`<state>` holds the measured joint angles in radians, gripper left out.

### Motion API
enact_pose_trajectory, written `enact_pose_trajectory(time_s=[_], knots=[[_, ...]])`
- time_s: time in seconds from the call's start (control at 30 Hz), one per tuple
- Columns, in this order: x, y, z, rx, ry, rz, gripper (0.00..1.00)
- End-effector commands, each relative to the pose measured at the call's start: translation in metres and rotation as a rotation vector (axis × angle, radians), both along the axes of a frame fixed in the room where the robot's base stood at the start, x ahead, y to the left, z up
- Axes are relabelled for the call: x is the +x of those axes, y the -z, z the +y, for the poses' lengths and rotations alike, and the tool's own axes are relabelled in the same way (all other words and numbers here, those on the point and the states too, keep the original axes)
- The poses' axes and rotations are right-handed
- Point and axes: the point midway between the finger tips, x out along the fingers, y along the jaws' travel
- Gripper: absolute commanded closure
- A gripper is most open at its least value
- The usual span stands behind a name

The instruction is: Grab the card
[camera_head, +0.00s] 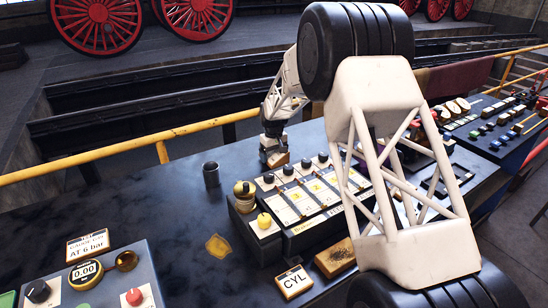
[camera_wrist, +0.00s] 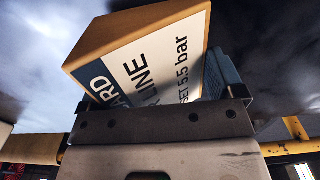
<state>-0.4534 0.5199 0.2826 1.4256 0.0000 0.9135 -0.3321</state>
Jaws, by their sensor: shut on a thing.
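My gripper (camera_head: 272,146) is at the back edge of the console on the dark table, and it is shut on a card. In the wrist view the card (camera_wrist: 150,62) is a thick block with a tan edge and a white and dark blue face. Its readable words include "LINE" and "SET 5.5 bar"; part of the text is hidden by my gripper. The card sits tilted in the jaws, with a blue pad (camera_wrist: 222,75) beside it. In the head view only a small tan part of the card (camera_head: 278,160) shows below my gripper.
A console (camera_head: 315,197) with black knobs and numbered panels lies below my gripper. A dark cup (camera_head: 211,175) stands left. Other cards, "CYL" (camera_head: 293,282) and "AT 6 bar" (camera_head: 88,246), lie nearer. A yellow railing (camera_head: 130,148) runs behind. The table's left middle is mostly clear.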

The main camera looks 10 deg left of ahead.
Motion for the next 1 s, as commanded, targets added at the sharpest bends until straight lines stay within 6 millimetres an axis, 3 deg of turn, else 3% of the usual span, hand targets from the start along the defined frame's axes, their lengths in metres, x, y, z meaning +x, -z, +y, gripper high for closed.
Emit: enact_pose_trajectory(time_s=[0.6,1.0], knots=[[0.000,-0.081,0.000,0.001,0.000,-0.001,0.42],[0.000,-0.091,0.000,0.001,0.000,-0.001,0.42]])
